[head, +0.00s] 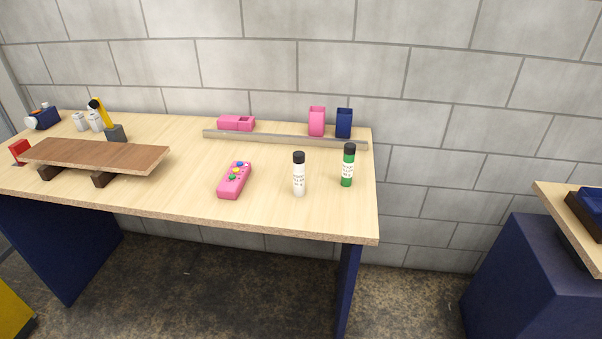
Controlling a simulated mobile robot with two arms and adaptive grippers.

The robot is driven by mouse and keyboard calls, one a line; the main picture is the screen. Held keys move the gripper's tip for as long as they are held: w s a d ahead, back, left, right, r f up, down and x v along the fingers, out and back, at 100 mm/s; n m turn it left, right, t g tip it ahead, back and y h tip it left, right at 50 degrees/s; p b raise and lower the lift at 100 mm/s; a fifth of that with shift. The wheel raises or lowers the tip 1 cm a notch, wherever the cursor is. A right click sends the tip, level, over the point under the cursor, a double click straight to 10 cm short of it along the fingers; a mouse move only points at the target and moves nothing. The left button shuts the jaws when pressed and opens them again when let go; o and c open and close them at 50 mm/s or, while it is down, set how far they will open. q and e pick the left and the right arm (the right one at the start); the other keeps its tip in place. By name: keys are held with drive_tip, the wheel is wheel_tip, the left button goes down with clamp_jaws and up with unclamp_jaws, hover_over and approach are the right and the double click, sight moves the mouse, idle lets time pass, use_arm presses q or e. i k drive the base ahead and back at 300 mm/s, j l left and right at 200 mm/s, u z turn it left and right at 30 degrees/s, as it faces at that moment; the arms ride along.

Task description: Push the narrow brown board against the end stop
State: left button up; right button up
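The narrow brown board (100,155) lies flat across two dark support blocks on the left part of the wooden table. A small red upright piece (19,149) stands at the board's left end and looks like the end stop. The board's left end appears very close to it; I cannot tell whether they touch. The board's right end overhangs the right support block (103,179). The left support block (48,172) shows under the board's front edge. Neither of my grippers is in view.
The table (190,205) also holds a pink controller (234,180), a white bottle (299,175) and a green bottle (348,166). A grey rail (280,138) and pink and blue containers line the back. A yellow-armed device (104,112) stands behind the board. Another table is at right.

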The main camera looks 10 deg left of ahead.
sight(114, 157)
drive_tip(key=l+u, duration=0.15)
drive_tip(key=u, duration=2.1)
